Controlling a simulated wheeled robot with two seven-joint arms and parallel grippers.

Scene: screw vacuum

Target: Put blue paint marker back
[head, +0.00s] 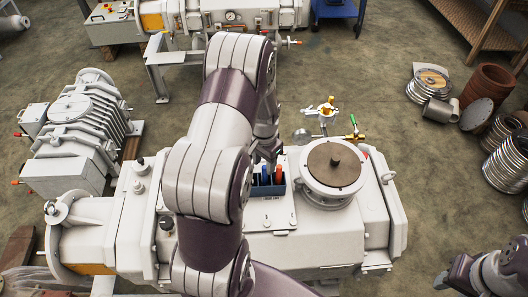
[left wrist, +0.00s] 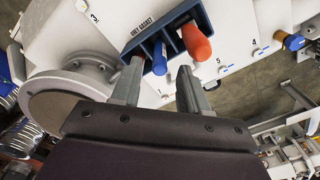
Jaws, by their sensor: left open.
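The blue paint marker (left wrist: 160,58) stands in a slot of a dark blue holder (left wrist: 152,44), seen in the left wrist view. A red-orange marker (left wrist: 197,45) stands in the same holder beside it. My left gripper (left wrist: 159,72) is open, with its fingers on either side of the blue marker; I cannot tell whether they touch it. In the head view the holder (head: 275,191) sits on the white pump housing, with my left gripper (head: 263,158) just above and behind it, partly hidden by my arm. My right gripper (head: 441,281) is at the lower right, away from the holder.
A round port with a brown cover (head: 334,165) stands right of the holder. A brass valve fitting (head: 326,110) rises behind it. In the left wrist view another blue cylindrical piece (left wrist: 290,42) sits near the number 4. Metal rings and pipes (head: 508,158) lie on the floor at right.

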